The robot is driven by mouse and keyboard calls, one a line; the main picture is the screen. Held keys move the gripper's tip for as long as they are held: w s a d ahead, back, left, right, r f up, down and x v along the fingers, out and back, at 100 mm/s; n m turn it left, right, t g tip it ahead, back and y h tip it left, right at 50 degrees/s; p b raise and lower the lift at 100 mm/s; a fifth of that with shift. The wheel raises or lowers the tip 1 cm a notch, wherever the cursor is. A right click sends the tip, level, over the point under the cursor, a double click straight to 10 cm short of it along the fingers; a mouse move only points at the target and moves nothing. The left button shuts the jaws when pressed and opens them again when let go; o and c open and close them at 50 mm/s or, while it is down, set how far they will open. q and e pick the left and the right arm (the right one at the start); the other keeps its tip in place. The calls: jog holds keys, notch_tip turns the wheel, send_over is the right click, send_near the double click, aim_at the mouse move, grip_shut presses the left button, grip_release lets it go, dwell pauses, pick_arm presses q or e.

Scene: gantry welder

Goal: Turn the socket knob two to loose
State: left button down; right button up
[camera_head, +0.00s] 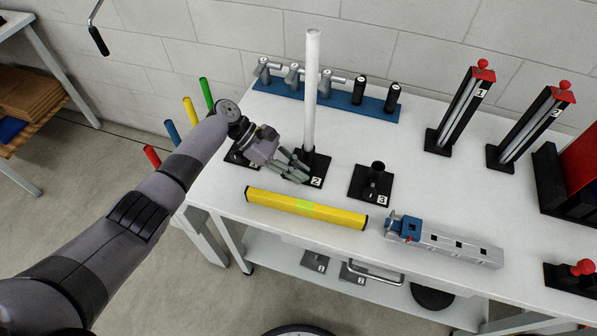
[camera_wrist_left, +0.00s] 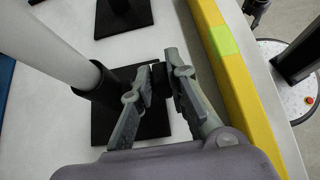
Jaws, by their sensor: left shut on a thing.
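Socket two is a black square base marked 2 (camera_head: 316,182) on the white table, with a tall white tube (camera_head: 311,90) standing upright in it. My left gripper (camera_head: 301,171) is at the near left side of this socket. In the left wrist view, the fingers (camera_wrist_left: 160,85) are shut around the small black knob (camera_wrist_left: 157,76) on the side of the socket. The knob is mostly hidden by the fingers. The tube (camera_wrist_left: 50,45) and the black base (camera_wrist_left: 105,122) also show there. My right gripper is not in view.
A yellow bar (camera_head: 305,208) lies close in front of the sockets. Socket three (camera_head: 371,183) stands empty to the right, and socket one (camera_head: 240,154) is partly behind my left arm. A blue rack (camera_head: 335,98) is at the back. A grey and blue tool (camera_head: 450,243) lies front right.

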pick_arm(q)
jog(key=shift+r+h, duration=0.1)
jog(key=shift+h, duration=0.3)
jog(key=c, duration=1.6)
grip_release()
jog(key=shift+o, duration=0.2)
jog(key=shift+a, duration=0.1)
jog(key=v, duration=1.2)
jog(key=shift+w, duration=0.1)
